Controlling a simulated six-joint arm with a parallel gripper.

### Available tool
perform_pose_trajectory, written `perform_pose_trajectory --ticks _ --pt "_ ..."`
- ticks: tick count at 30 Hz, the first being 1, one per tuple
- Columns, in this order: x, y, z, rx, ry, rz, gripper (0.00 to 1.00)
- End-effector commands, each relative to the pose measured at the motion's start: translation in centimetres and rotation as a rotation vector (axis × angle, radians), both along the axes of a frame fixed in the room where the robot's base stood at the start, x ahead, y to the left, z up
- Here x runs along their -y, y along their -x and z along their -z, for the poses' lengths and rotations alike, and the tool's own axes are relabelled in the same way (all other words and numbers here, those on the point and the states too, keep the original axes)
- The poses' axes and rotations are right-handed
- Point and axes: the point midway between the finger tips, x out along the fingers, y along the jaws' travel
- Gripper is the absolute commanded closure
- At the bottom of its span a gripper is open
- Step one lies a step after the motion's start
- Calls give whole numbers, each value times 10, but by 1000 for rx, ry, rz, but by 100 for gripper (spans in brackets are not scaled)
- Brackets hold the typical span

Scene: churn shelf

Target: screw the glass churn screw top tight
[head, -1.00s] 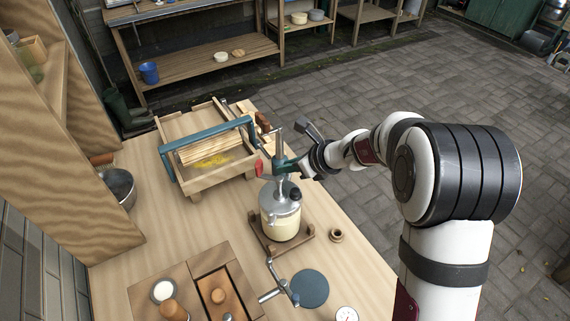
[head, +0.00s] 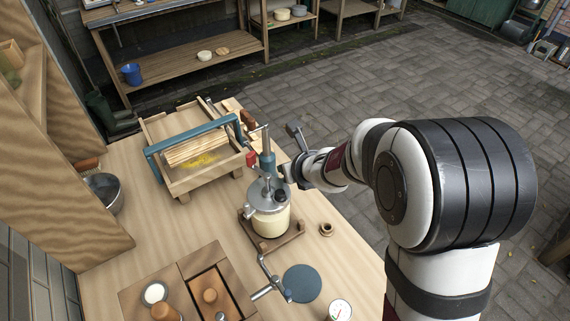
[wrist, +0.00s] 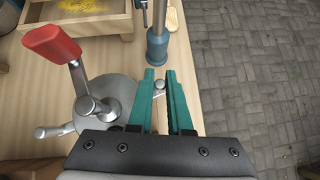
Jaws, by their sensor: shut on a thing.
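The glass churn (head: 271,222) stands upright on a wooden base, with pale cream inside. Its grey metal screw top (head: 262,200) is on the jar; in the wrist view the top (wrist: 112,92) fills the left, with side arms and a crank with a red knob (wrist: 52,41) above it. My gripper (wrist: 159,82) has teal fingers at the right of the top. They are closed around one side arm, whose rounded end (wrist: 159,86) shows between the tips. In the head view my gripper (head: 287,174) is beside the top's right edge, its grip partly hidden.
A blue post with a metal rod (head: 267,156) stands just behind the churn, close to my fingertips. A wooden frame with a blue handle (head: 190,150) is behind left. A wooden ring (head: 326,229) and dark round disc (head: 302,283) lie right and front. A metal bowl (head: 103,191) is left.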

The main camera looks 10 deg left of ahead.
Motion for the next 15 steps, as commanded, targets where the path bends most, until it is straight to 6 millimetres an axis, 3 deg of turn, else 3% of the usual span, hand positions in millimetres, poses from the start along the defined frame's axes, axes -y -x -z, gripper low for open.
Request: perform_pose_trajectory --ticks 15 --pt "6 3 0 -1 0 96 100"
